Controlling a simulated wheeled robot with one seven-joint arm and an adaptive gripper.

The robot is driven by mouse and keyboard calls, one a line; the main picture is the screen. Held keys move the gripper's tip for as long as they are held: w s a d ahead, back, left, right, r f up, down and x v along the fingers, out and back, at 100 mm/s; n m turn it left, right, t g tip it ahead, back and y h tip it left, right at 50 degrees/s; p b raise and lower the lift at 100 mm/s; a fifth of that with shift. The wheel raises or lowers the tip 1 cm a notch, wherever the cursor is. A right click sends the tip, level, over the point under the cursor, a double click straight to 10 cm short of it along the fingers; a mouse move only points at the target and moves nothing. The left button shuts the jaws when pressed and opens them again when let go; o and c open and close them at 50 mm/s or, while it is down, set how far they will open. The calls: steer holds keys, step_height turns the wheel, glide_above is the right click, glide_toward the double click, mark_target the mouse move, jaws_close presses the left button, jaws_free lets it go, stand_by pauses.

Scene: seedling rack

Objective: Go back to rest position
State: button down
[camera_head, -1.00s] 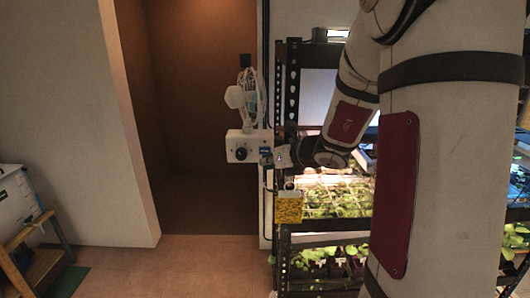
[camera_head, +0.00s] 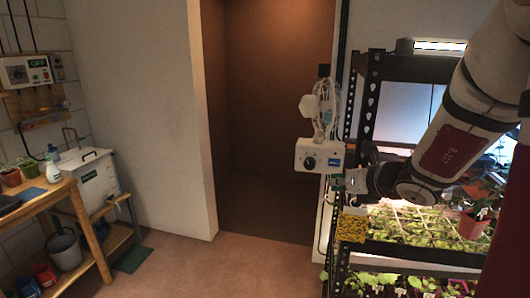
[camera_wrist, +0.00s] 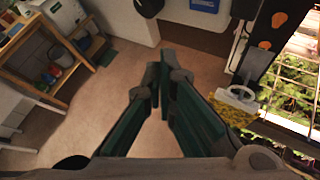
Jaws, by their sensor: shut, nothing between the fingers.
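My gripper (camera_wrist: 162,76) shows in the wrist view with its two dark green fingers together at the tips and nothing between them. It is in the air over the floor, with the seedling rack to its right. In the camera_head view my arm comes in from the right and its wrist is in front of the rack's left end. The fingers are hard to make out there.
The seedling rack (camera_head: 372,95) holds trays of green seedlings (camera_head: 410,222). A yellow speckled card (camera_head: 352,228) hangs at its left post. A white box with a fan (camera_head: 320,155) is beside it. A wooden bench (camera_head: 85,225) stands at left. The floor (camera_head: 190,268) between is clear.

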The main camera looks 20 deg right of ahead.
steer(key=shift+a, duration=0.1)
steer(key=s+a+r+n+g+y, duration=0.2)
steer(key=s+a+r+n, duration=0.15)
steer(key=a+n, duration=0.6)
steer(key=s+a+r+n+g+y, duration=0.25)
steer(key=s+a+n, duration=0.25)
steer(key=a+n, duration=0.45)
steer(key=s+n+g+h, duration=0.2)
steer(key=s+n+h, duration=0.3)
steer(key=s+n, duration=1)
steer(key=n, duration=0.4)
steer(key=shift+d, duration=0.25)
